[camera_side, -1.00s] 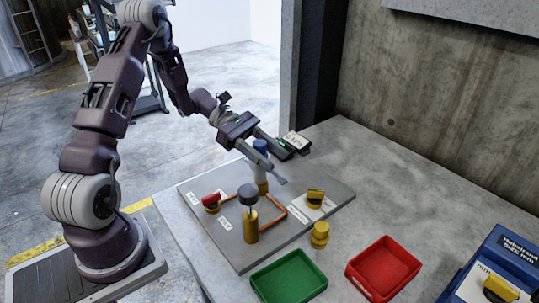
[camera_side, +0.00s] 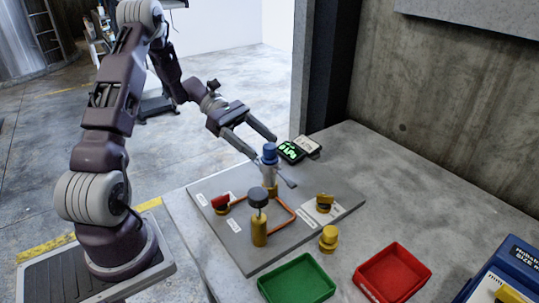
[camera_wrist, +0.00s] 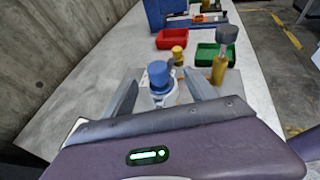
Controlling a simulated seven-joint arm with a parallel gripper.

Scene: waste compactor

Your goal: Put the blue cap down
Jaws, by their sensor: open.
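The blue cap (camera_side: 270,153) sits upright on top of a pale fitting (camera_side: 268,175) on the grey board. It also shows in the wrist view (camera_wrist: 159,74), between and beyond my fingers. My gripper (camera_side: 264,147) is open, with its two fingers spread and pointing down toward the cap from the upper left. In the wrist view, gaps show between the cap and both fingers (camera_wrist: 162,92). Nothing is held. How the cap meets the fitting underneath is too small to tell.
A yellow fitting (camera_side: 329,238), green tray (camera_side: 297,277), red tray (camera_side: 392,271) and lit display (camera_side: 291,151) stand nearby.

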